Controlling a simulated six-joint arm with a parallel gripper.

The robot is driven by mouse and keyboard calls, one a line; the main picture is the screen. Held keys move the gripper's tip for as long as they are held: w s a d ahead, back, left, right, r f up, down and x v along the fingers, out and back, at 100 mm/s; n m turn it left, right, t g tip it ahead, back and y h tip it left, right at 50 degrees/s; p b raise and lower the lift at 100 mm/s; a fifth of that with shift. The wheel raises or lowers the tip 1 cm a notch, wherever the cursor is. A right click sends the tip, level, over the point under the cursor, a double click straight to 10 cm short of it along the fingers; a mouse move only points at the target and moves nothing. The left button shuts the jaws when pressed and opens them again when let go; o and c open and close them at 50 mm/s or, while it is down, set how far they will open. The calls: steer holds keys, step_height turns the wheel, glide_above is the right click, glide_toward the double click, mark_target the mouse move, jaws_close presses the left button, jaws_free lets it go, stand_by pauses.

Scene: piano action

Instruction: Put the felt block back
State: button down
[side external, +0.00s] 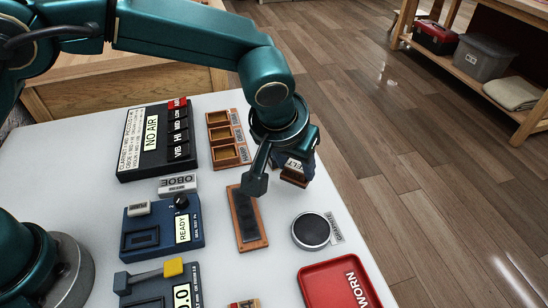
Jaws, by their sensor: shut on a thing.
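My gripper (277,178) is at the right of the white table, its near dark finger pointing down. It is shut on a small block (293,181) with a brown wooden-looking lower part. A white label (294,164) reading "ELT" shows just above that part. The gripper hides much of the block and the far finger. I cannot tell whether the block touches the table. A long wooden holder (262,243) with a dark strip lies to the lower left of the gripper.
A round dark pad (311,231) and red "WORN" tray (312,280) lie nearer. A wooden tray (216,118) with three compartments stands behind, beside the black "NO AIR" box (137,165). Blue "READY" device (160,225) and another device (146,290) stand left. The table's right edge is close.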

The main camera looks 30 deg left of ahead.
mark_target(293, 179)
steer(key=shift+f, duration=1.85)
steer(key=shift+f, duration=0.15)
steer(key=shift+c, duration=1.7)
jaws_free()
steer(key=v, duration=1.2)
steer(key=s+a+r, duration=0.2)
steer(key=a+r, duration=0.1)
steer(key=a, duration=0.4)
steer(key=s+a+r, duration=0.3)
steer(key=a, duration=0.3)
steer(key=s+a+f+t, duration=0.1)
steer(key=s+a+f, duration=0.1)
steer(key=s+a, duration=0.5)
steer(key=shift+s+a+f, duration=0.15)
steer(key=shift+s+f, duration=0.25)
steer(key=shift+s, duration=0.65)
